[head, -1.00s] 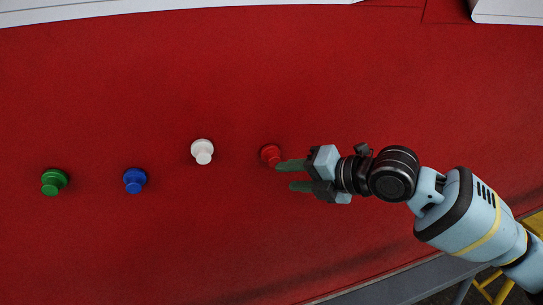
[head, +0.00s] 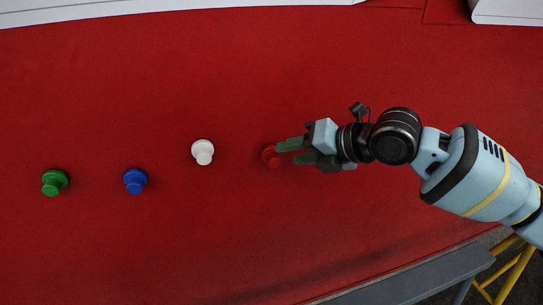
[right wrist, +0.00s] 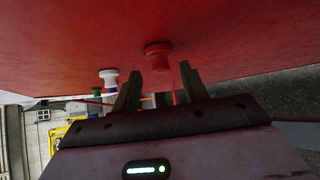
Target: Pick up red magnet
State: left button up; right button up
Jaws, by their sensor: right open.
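The red magnet (head: 271,156) is a round knob on the red surface, right of the other magnets in the head view. My right gripper (head: 287,152) is open, with its fingertips right beside the red magnet. In the right wrist view the red magnet (right wrist: 158,57) sticks out from the surface ahead of the two spread fingers (right wrist: 158,78), roughly in line with the gap between them. I see no hold on it. My left gripper is not in view.
A white magnet (head: 203,152), a blue magnet (head: 135,181) and a green magnet (head: 54,182) sit on the red surface (head: 150,80) to the left. A grey edge (head: 410,285) runs along the lower right. The surface above and below the magnets is clear.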

aim_at(278, 157)
jog(key=shift+w+a+f, duration=0.1)
jog(key=shift+a, duration=0.1)
jog(key=p+x, duration=0.1)
jog(key=x, duration=0.3)
jog(key=shift+a, duration=0.15)
jog(key=shift+a+f, duration=0.15)
jog(key=shift+f, duration=0.05)
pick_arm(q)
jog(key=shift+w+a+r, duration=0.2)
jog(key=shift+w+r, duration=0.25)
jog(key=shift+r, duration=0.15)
pick_arm(e)
jog(key=shift+c, duration=0.4)
jog(key=c, duration=0.5)
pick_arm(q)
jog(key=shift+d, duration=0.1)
